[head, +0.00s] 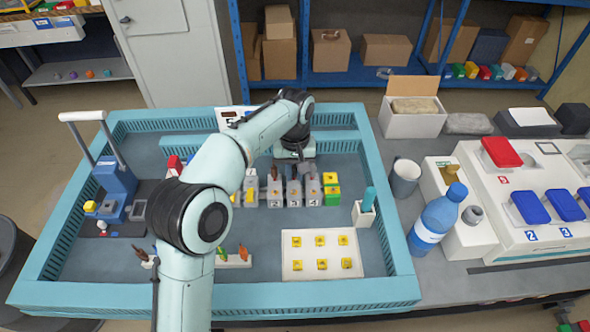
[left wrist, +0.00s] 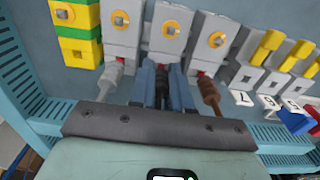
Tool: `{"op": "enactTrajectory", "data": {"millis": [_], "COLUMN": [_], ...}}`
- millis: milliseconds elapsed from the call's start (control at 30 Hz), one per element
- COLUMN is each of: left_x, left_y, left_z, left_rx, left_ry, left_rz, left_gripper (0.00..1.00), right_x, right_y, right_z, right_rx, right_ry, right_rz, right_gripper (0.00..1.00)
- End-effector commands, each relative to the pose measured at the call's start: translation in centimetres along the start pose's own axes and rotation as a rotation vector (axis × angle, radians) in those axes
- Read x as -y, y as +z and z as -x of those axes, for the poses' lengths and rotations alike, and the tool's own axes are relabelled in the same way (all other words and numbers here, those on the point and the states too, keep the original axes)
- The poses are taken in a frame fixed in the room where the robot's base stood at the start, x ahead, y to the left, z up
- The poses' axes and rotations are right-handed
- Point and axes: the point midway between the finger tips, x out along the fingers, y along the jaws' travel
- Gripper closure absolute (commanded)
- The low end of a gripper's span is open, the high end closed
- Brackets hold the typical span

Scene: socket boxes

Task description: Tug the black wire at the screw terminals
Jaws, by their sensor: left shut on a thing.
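The screw terminals (head: 293,193) stand in a row in the middle of the teal-rimmed workbench tray. In the left wrist view a grey terminal block (left wrist: 167,30) with a yellow ring around its screw sits straight ahead of my left gripper (left wrist: 165,82). The gripper is shut on the black wire (left wrist: 160,101), which shows dark between the fingers below that block. Where the wire enters the block is mostly hidden by the fingers. In the head view my left gripper (head: 295,165) is just behind the row, its fingertips hard to make out. My right gripper is not in view.
A grey wire (left wrist: 110,78) and a brown wire (left wrist: 209,93) stand close on either side of the fingers. A green-yellow terminal (head: 331,188) ends the row. A white plate with yellow pieces (head: 306,266) lies in front. A bottle (head: 437,220) stands outside the tray.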

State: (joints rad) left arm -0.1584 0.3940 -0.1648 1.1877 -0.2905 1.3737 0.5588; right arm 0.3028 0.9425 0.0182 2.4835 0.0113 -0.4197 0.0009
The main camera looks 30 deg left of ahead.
Motion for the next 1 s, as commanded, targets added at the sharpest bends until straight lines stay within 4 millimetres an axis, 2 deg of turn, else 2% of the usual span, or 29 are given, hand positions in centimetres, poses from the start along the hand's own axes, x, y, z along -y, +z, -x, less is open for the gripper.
{"op": "enactTrajectory", "data": {"millis": [33, 400, 433, 500, 1000], "left_x": [-0.72, -0.73, -0.73, -0.68, -0.14], "left_y": [0.07, 0.08, 0.08, 0.09, 0.01], "left_z": [0.36, 0.00, -0.01, -0.05, -0.21], "left_rx": [-0.007, -0.005, -0.005, -0.005, -0.001], "left_ry": [0.019, 0.018, 0.017, 0.015, 0.004], "left_rz": [-0.008, -0.008, -0.008, -0.008, -0.001], "left_gripper": [1.00, 1.00, 0.76, 0.53, 0.52], "right_x": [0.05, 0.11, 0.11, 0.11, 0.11], "right_y": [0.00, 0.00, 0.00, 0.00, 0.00], "right_z": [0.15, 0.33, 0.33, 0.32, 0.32], "right_rx": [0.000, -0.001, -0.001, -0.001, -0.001], "right_ry": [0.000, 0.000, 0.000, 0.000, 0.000], "right_rz": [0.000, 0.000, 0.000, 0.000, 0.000], "right_gripper": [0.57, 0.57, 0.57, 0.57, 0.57]}}
